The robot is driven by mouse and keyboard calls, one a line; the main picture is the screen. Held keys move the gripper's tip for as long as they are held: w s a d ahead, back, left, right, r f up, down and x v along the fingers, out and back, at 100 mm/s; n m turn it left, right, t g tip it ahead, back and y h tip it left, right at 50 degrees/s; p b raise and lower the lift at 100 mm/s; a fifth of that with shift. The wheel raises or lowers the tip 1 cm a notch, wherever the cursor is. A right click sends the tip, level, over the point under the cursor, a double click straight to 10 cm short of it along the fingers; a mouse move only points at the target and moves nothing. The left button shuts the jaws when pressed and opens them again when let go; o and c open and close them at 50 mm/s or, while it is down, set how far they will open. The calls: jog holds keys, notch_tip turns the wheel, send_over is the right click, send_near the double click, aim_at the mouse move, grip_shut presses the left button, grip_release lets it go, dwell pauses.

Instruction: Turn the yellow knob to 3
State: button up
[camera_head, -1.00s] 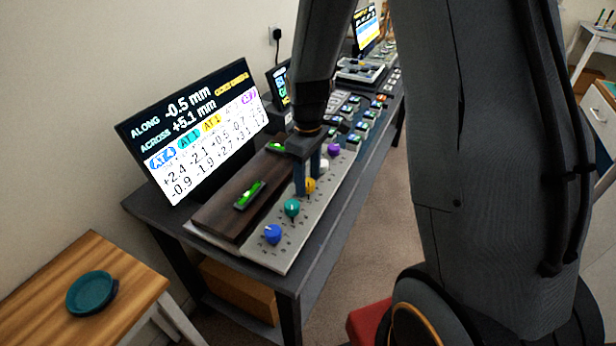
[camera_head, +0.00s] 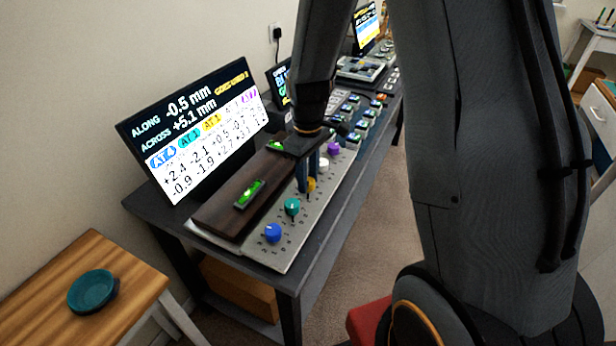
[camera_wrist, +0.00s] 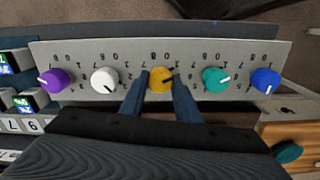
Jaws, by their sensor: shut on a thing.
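The yellow knob (camera_wrist: 161,80) sits in the middle of the row of knobs on the grey panel (camera_head: 295,237). It also shows in the head view (camera_head: 311,184), partly hidden by my gripper. My gripper (camera_wrist: 160,84) is shut on the yellow knob, one finger on each side of it. In the head view my gripper (camera_head: 308,182) reaches down onto the panel from above. The screen (camera_head: 198,130) reads ALONG -0.5 mm and ACROSS +5.1 mm, with a yellow label that looks like AT 1.
Close beside the yellow knob are the teal knob (camera_wrist: 215,79) and the white knob (camera_wrist: 104,80). Farther out are the blue knob (camera_wrist: 265,80) and the purple knob (camera_wrist: 55,80). A dark wooden board with green levels (camera_head: 249,194) lies beside the panel.

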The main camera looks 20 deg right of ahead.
jog(key=m+p, duration=0.1)
jog(key=m, duration=0.3)
jog(key=shift+r, duration=0.1)
jog(key=m, duration=0.3)
jog(key=shift+m+p, duration=0.3)
jog(key=shift+p, duration=0.1)
jog(key=m, duration=0.3)
jog(key=shift+m+p, duration=0.3)
jog(key=shift+w+m, duration=0.1)
jog(key=shift+m, duration=1.6)
jog(key=o, duration=1)
jog(key=shift+o, duration=0.2)
